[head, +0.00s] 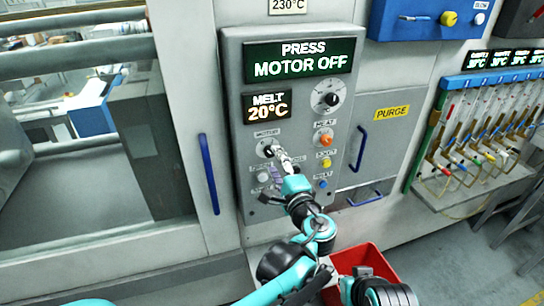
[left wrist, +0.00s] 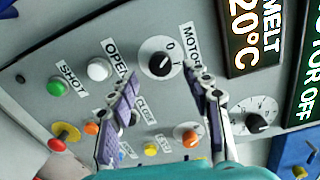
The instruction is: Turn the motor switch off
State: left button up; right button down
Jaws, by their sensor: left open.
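The motor switch is a round black knob (head: 267,151) under the MOTOR label on the grey control panel (head: 237,160). In the left wrist view the motor switch (left wrist: 158,67) has a white pointer mark and a 0 printed beside it; its exact setting is hard to tell. The display (head: 298,59) reads PRESS MOTOR OFF. My left gripper (head: 279,155) is at the panel, close to the knob. In the left wrist view my left gripper (left wrist: 162,79) is open and empty, its fingertips on either side of the knob's near edge; I cannot tell whether they touch it.
Close by are a white OPEN button (left wrist: 98,70), a green SHOT button (left wrist: 57,88) and an orange HEAT knob (left wrist: 188,136). A larger dial (head: 326,98) sits above right. A red bin (head: 372,257) stands below the panel. A blue door handle (head: 208,174) is at left.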

pick_arm(q)
jog(key=v, duration=0.7)
jog(key=shift+s, duration=0.3)
jog(key=shift+d, duration=0.15)
jog(key=s+a+f+n+g+b, duration=0.1)
jog(key=s+a+f+n+g, duration=0.15)
jog(key=a+f, duration=0.45)
jog(key=s+a+f+n+g+b, duration=0.2)
jog(key=a+f+n+g, duration=0.2)
jog(key=a, duration=0.6)
jog(key=s+a+f+n+g+h+b, duration=0.1)
jog(key=s+a+f+n+h, duration=0.1)
jog(key=s+f+n, duration=0.2)
jog(key=s+a+f+n+g+h+b, duration=0.1)
jog(key=s+a+f+n+g+h, duration=0.1)
jog(key=s+f+n, duration=0.3)
jog(key=s+f+h, duration=0.1)
jog(key=s+f, duration=0.1)
jog(key=s, duration=0.1)
jog(key=shift+s+a+f+b, duration=0.25)
jog(key=shift+a+b, duration=0.05)
jog(key=shift+n, duration=0.25)
